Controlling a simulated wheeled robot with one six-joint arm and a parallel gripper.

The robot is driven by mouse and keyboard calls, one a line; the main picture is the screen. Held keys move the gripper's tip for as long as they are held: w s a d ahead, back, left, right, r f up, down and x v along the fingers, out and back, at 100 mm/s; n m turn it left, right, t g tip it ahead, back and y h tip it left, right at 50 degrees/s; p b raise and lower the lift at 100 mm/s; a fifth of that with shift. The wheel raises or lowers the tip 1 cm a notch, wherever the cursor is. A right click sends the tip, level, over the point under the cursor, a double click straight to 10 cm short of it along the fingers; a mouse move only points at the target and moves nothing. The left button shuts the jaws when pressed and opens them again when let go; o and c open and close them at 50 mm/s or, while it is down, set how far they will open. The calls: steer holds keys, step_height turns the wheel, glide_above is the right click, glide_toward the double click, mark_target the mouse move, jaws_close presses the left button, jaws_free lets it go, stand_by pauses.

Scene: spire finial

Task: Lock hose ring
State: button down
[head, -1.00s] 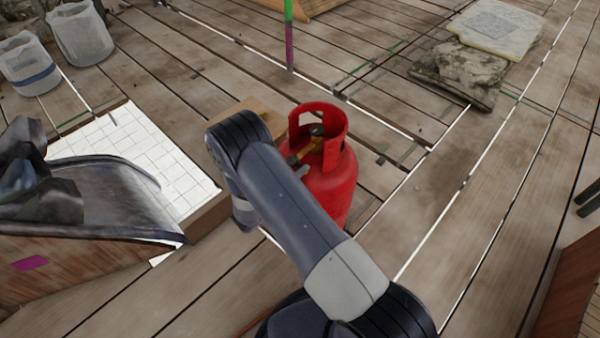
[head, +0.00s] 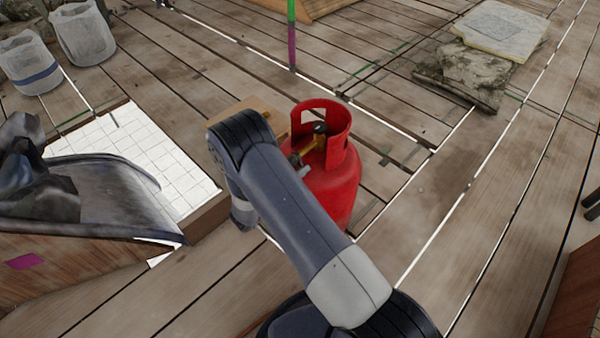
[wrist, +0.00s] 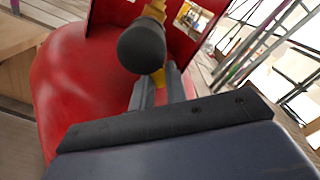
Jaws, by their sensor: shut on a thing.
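A red gas cylinder (head: 335,185) stands upright on the plank deck, with a brass valve (head: 312,145) inside its collar. In the wrist view the cylinder (wrist: 75,85) fills the left side, and a black round knob (wrist: 141,47) sits on the valve in front of the collar. My gripper (wrist: 157,90) is at the valve, below the knob. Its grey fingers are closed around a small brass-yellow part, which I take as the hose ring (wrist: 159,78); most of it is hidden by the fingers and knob. In the head view my arm hides most of the gripper.
A wooden block (head: 262,108) is behind my arm. A white tiled panel (head: 160,150) and a dark metal chute (head: 110,200) are at left. Stacked stone slabs (head: 465,75) lie at upper right. A green-purple pole (head: 291,35) stands behind. The deck right of the cylinder is clear.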

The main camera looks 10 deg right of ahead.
steer(key=c, duration=1.4)
jaws_free()
steer(key=p+v, duration=0.2)
steer(key=v, duration=0.8)
steer(key=shift+s+a, duration=0.25)
steer(key=shift+a, duration=0.1)
steer(key=b+x, duration=0.1)
steer(key=x, duration=1)
steer(key=shift+d+r+b, duration=0.1)
steer(key=shift+b, duration=0.3)
steer(key=shift+s+r+n+p, duration=0.15)
steer(key=shift+n+p, duration=0.25)
steer(key=shift+n, duration=0.4)
